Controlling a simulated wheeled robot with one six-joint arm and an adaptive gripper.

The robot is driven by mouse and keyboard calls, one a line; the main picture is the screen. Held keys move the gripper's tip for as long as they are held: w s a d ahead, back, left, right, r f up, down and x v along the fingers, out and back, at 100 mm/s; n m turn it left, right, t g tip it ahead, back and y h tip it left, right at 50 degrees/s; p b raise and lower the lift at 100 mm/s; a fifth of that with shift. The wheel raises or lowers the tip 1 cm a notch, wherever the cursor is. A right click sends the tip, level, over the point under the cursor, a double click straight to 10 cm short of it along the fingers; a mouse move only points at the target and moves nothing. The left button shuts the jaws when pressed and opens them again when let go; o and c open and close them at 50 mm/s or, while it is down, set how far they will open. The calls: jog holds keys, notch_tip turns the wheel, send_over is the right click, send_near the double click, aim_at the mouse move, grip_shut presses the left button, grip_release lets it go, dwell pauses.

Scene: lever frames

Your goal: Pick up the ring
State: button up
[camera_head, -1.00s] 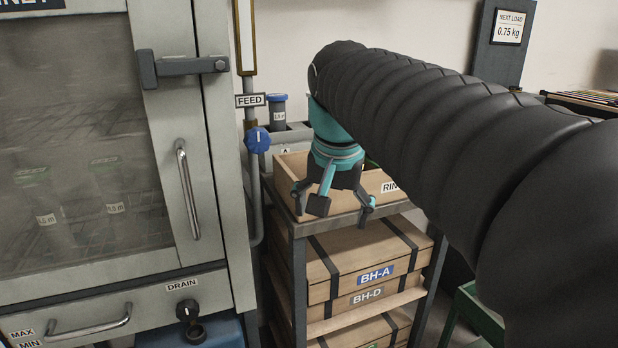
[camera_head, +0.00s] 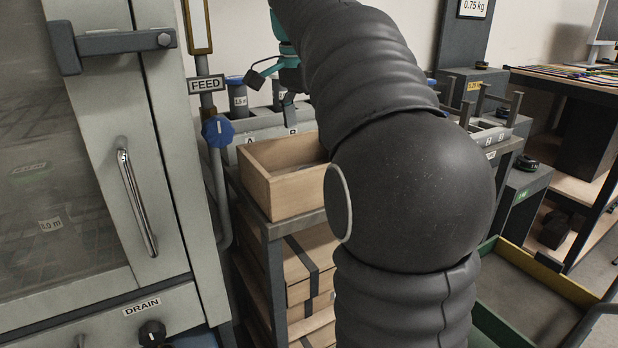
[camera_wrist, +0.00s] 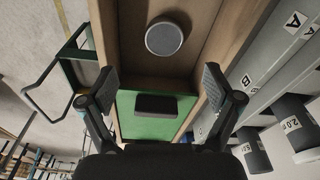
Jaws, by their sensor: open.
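A round grey piece with a dark rim (camera_wrist: 165,38) lies in the wooden box (camera_wrist: 205,45) in the wrist view. It may be the ring; I cannot tell whether it has a hole. My gripper (camera_wrist: 160,85) is open and empty over the box, its two fingers spread apart, with the round piece beyond the fingertips. In the head view my gripper (camera_head: 274,72) shows partly at the box's back left, and my arm covers the rest. The box (camera_head: 283,191) stands on a rack there, its inside mostly hidden.
A green pad (camera_wrist: 183,108) with a dark block (camera_wrist: 156,106) lies in the box's near part. Grey holders with dark cylinders (camera_wrist: 253,150) stand close on the right. A cabinet (camera_head: 90,180) stands left of the rack in the head view, beside the blue feed knob (camera_head: 217,130).

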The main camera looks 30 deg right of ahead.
aim_at(310, 166)
jog(key=f, duration=0.3)
jog(key=f+b, duration=0.1)
jog(key=f, duration=0.2)
jog(key=w+d+f, duration=0.1)
jog(key=f, duration=0.2)
jog(key=shift+d, duration=0.1)
jog(key=shift+c, duration=0.2)
jog(key=c, duration=1.3)
jog(key=shift+c, duration=0.2)
